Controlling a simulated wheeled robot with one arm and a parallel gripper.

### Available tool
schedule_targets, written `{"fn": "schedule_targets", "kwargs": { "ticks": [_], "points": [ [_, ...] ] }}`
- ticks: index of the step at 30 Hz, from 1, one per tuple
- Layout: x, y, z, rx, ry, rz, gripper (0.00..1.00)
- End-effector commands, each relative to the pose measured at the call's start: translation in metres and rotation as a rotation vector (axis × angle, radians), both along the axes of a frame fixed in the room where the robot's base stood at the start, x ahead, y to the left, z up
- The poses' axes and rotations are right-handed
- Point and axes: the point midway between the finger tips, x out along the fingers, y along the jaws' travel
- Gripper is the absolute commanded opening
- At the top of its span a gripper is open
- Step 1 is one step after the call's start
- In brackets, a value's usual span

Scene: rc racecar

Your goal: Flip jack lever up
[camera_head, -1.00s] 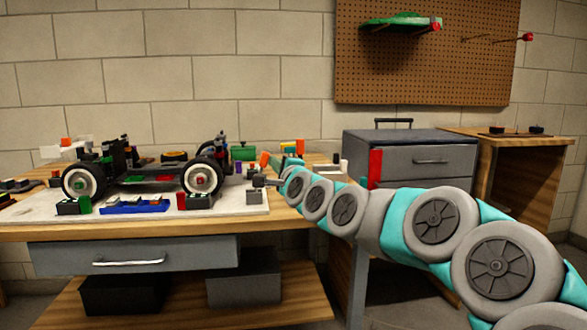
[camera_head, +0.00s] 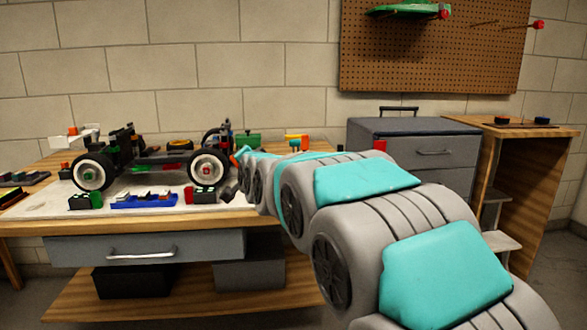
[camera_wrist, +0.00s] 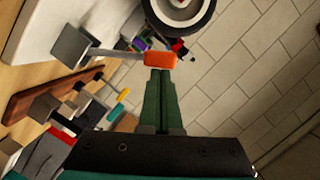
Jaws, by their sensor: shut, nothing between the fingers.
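In the wrist view a lever with an orange tip (camera_wrist: 160,59) and a thin grey bar (camera_wrist: 115,53) extends from a grey block (camera_wrist: 72,45). My gripper (camera_wrist: 161,73) has its green fingers shut and empty, with the fingertips right at the orange tip. They look touching or nearly so; I cannot tell for sure. In the head view my arm hides the lever, and the gripper cannot be made out clearly. The racecar (camera_head: 150,160) stands on the white board (camera_head: 60,203), and one wheel (camera_wrist: 180,8) shows beside the lever in the wrist view.
Small coloured parts and a blue tray (camera_head: 143,201) lie along the board's front. A grey toolbox (camera_head: 415,150) stands right of the table. Small tools (camera_wrist: 85,100) lie near the lever in the wrist view. A pegboard (camera_head: 430,50) hangs on the wall.

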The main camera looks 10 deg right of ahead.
Motion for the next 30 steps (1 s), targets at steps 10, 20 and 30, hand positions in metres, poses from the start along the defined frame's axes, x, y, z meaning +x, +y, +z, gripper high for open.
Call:
{"fn": "schedule_targets", "kwargs": {
  "ticks": [10, 20, 30],
  "points": [
    [0.0002, 0.0095, -0.0033, -0.105, -0.002, -0.001, 0.0],
    [0.0, 0.0107, -0.0043, -0.116, -0.002, -0.001, 0.0],
    [0.0001, 0.0088, -0.0017, -0.114, -0.003, -0.001, 0.0]
  ]
}}
